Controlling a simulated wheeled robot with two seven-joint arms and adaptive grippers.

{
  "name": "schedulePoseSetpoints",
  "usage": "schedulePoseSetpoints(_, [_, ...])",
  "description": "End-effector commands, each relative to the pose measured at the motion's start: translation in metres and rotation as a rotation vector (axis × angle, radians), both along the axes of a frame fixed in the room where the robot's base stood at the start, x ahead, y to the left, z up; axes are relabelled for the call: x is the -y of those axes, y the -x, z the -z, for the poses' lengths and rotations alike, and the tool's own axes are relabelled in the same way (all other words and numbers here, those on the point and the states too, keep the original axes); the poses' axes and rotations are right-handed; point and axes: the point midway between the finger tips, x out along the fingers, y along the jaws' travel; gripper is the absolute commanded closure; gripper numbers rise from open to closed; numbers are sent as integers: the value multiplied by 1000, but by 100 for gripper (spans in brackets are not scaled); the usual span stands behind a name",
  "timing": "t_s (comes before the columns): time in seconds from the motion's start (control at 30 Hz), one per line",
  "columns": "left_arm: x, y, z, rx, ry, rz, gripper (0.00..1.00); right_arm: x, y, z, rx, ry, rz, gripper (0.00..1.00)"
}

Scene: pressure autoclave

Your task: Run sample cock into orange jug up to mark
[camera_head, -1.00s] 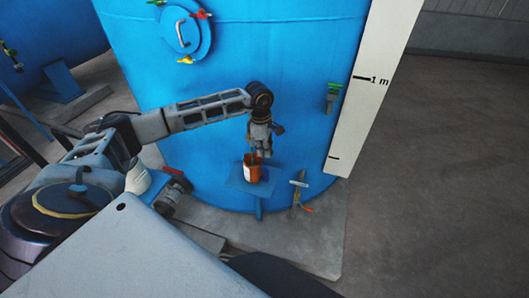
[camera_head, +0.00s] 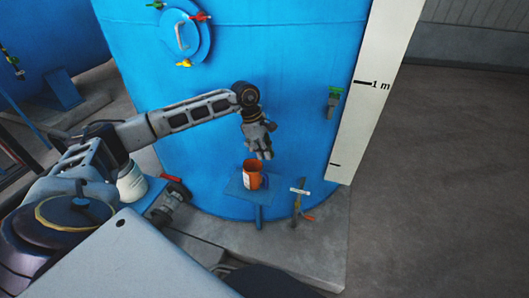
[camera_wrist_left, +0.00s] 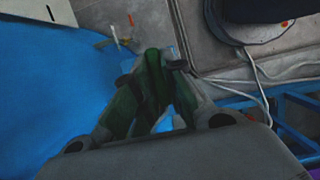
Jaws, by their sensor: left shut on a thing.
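The orange jug (camera_head: 254,181) stands upright on a small blue shelf (camera_head: 236,190) at the front of the blue tank (camera_head: 280,60). It has a white label, its opening faces up, and its fill level is too small to read. My left gripper (camera_head: 263,153) is just above the jug, apart from it, close to the tank wall. In the left wrist view my gripper (camera_wrist_left: 152,75) is shut, with green between its fingers. It appears to be on the sample cock, whose body is hidden by the gripper. My right gripper is not in view.
A green-handled valve (camera_head: 334,97) and a white scale board (camera_head: 365,95) are right of the jug. A tagged low valve (camera_head: 299,197) stands beside the shelf. A white container (camera_head: 131,183) and a red-handled fitting (camera_head: 172,198) are at left. The right floor is clear.

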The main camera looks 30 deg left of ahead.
Motion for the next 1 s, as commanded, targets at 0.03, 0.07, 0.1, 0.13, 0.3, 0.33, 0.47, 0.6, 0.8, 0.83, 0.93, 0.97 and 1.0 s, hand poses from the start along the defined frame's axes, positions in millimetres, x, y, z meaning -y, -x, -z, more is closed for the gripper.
schedulePoseSetpoints(0.03, [1, -1, -2, 4, 2, 0, 84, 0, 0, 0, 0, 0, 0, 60])
schedulePoseSetpoints(0.07, [1, -1, -2, 3, 2, -1, 80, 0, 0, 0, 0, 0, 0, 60])
schedulePoseSetpoints(0.1, [0, -1, -2, 4, 2, 0, 75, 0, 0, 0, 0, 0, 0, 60])
schedulePoseSetpoints(0.13, [0, -1, -2, 4, 2, 0, 71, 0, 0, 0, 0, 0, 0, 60])
schedulePoseSetpoints(0.3, [0, -1, -1, 2, 0, 0, 66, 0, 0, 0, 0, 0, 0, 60])
schedulePoseSetpoints(0.33, [0, -1, -1, 2, 0, 0, 66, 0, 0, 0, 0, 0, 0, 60])
schedulePoseSetpoints(0.47, [0, -1, -1, 2, 0, 0, 66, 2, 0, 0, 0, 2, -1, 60])
schedulePoseSetpoints(0.6, [-1, 0, -3, 2, 1, -1, 66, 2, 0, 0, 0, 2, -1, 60])
schedulePoseSetpoints(0.8, [-4, 0, -17, 5, 0, 0, 66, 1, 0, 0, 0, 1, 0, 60])
schedulePoseSetpoints(0.83, [-5, 0, -20, 5, 0, 0, 66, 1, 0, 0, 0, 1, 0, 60])
schedulePoseSetpoints(0.93, [-8, 1, -32, 4, 0, 0, 66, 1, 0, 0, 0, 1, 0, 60])
schedulePoseSetpoints(0.97, [-10, 1, -36, 4, 0, 0, 66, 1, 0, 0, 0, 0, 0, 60])
schedulePoseSetpoints(1.0, [-11, 2, -41, 4, 0, 0, 66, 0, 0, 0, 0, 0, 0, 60])
